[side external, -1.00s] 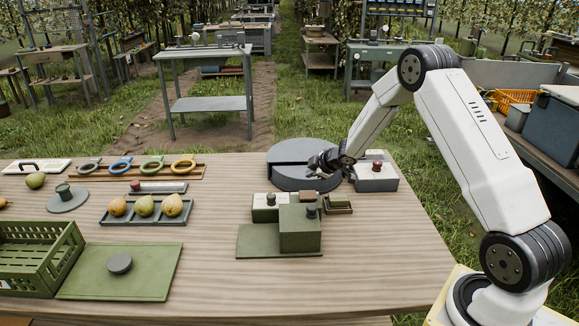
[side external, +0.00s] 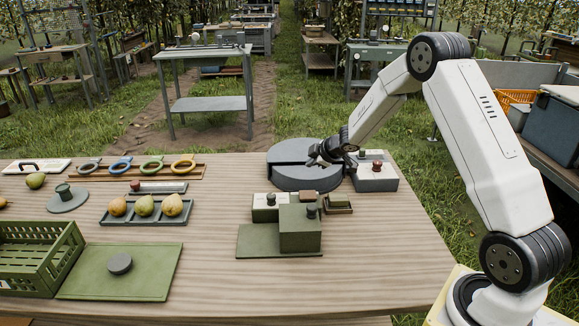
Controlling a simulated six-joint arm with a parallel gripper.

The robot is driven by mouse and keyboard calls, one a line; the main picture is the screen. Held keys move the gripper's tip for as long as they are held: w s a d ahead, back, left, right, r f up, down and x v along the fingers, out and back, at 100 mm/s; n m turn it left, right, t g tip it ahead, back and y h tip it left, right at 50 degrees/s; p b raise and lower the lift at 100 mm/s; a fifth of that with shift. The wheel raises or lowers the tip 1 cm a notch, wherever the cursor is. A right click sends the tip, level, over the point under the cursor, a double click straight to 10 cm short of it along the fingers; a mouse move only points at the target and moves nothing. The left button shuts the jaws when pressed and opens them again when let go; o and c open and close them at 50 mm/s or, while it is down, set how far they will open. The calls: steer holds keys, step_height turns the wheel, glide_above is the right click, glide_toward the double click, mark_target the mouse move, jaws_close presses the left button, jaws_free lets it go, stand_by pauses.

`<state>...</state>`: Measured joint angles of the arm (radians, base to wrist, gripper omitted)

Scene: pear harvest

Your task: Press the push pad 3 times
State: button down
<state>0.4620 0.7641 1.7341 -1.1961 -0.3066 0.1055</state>
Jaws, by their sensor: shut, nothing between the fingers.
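My gripper (side external: 318,158) is shut and empty, pointing left at the far right part of the table. It is in front of the round dark grey platform (side external: 285,152) in the picture and overlaps its right side. A grey box with a red-brown knob (side external: 376,168) stands just right of the gripper. Green blocks with dark knobs (side external: 299,234) stand nearer the camera, with a small low block (side external: 338,204) to their right. Which of these is the push pad I cannot tell for sure. I see no clear contact between the fingertips and anything.
A green crate (side external: 38,262) and a green mat with a grey disc (side external: 120,272) lie at the near left. A tray of pears (side external: 143,221) and a rack of coloured rings (side external: 140,168) lie behind.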

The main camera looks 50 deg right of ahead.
mark_target(306, 192)
steer(key=shift+f, duration=0.1)
stand_by(0.3)
steer(key=shift+f, duration=4.3)
steer(key=shift+f, duration=1.15)
stand_by(0.5)
steer(key=shift+r, duration=1.15)
steer(key=shift+r, duration=2.5)
